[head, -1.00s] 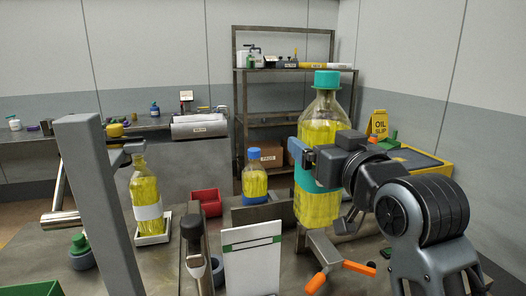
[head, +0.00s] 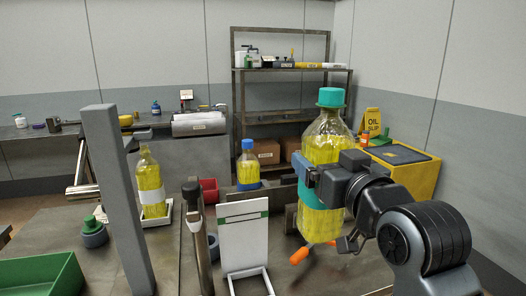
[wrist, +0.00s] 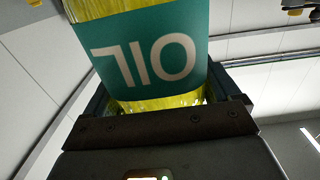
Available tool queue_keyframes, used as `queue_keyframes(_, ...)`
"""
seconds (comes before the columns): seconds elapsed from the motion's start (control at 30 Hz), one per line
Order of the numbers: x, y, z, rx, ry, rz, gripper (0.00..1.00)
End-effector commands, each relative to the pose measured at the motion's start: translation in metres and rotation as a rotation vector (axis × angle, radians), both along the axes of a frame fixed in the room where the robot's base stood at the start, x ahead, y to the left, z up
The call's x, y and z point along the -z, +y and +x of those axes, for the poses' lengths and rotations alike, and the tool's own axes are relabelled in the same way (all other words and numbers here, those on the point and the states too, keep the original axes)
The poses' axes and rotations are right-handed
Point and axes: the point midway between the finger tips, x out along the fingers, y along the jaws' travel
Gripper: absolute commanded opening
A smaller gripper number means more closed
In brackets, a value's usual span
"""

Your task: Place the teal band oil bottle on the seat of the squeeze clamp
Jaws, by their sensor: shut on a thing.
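The teal band oil bottle (head: 325,222), clear with yellow oil and a teal cap, is upright in my gripper (head: 318,186). My gripper is shut around its teal band. The wrist view shows the band (wrist: 148,50) with "OIL" lettering between the fingers. An orange-handled device (head: 300,256), seemingly the squeeze clamp, is low behind the bottle in the head view. The bottle hides most of it, and I cannot see its seat. The bottle's base appears above the table, but its height is hard to tell.
A grey post (head: 118,200) and a white panel (head: 243,235) stand left of the bottle. A white-band bottle (head: 150,185) stands in a white tray. A blue-capped bottle (head: 248,165) is behind. A green bin (head: 40,272) is front left.

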Motion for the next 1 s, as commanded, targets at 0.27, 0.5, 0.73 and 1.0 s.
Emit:
queue_keyframes(0.27,0.042,-0.01,-0.014,0.025,0.001,0.001,0.11)
queue_keyframes(0.5,0.11,-0.027,-0.037,0.066,0.006,0.0,0.11)
queue_keyframes(0.73,0.204,-0.049,-0.069,0.122,0.009,0.0,0.11)
queue_keyframes(1.0,0.321,-0.076,-0.108,0.189,0.007,-0.004,0.11)
